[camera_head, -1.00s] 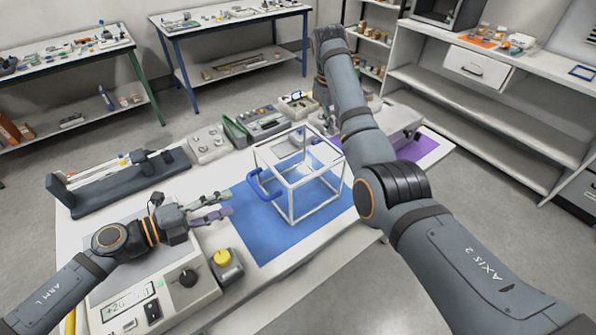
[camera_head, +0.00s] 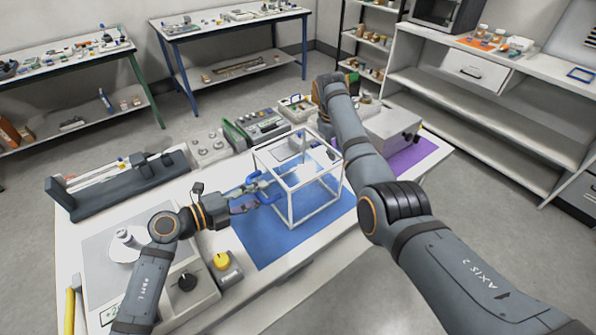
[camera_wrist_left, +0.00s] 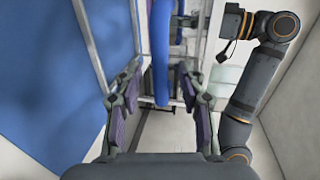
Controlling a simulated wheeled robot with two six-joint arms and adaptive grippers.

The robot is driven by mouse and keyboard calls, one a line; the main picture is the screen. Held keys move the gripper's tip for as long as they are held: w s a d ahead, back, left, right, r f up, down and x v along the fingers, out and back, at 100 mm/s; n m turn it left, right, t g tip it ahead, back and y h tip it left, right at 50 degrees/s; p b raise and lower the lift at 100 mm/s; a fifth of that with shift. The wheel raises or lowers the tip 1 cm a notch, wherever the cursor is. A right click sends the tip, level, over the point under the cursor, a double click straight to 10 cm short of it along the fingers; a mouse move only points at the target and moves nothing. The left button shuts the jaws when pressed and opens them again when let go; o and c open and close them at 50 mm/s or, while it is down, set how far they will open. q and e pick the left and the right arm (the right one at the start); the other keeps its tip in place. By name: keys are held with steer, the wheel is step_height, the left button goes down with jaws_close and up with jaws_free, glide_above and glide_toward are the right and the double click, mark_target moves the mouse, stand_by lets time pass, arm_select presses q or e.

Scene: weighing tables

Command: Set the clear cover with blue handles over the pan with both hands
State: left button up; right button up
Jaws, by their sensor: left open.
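The clear cover (camera_head: 291,207) is a box with a white frame and stands on a blue mat. Its left blue handle (camera_head: 266,196) faces my left gripper (camera_head: 258,190). The gripper is open, its fingers reaching the handle. In the left wrist view the blue handle (camera_wrist_left: 161,55) runs between the two spread fingers (camera_wrist_left: 158,88); I cannot tell whether they touch it. The other handle is hidden.
The blue mat (camera_head: 260,238) has free room in front of the cover. A yellow-topped knob box (camera_head: 226,265) stands at the front. A dark long device (camera_head: 115,183) lies at left. Grey instruments (camera_head: 210,143) line the back edge. A purple mat (camera_head: 410,155) is at right.

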arm_select(q)
steer(key=shift+w+d, duration=0.2)
steer(key=shift+d, duration=0.15)
arm_select(e)
steer(key=shift+f, duration=0.35)
arm_select(q)
steer(key=c, duration=0.5)
arm_select(e)
jaws_close()
arm_select(q)
jaws_close()
arm_select(e)
steer(key=shift+r, duration=0.1)
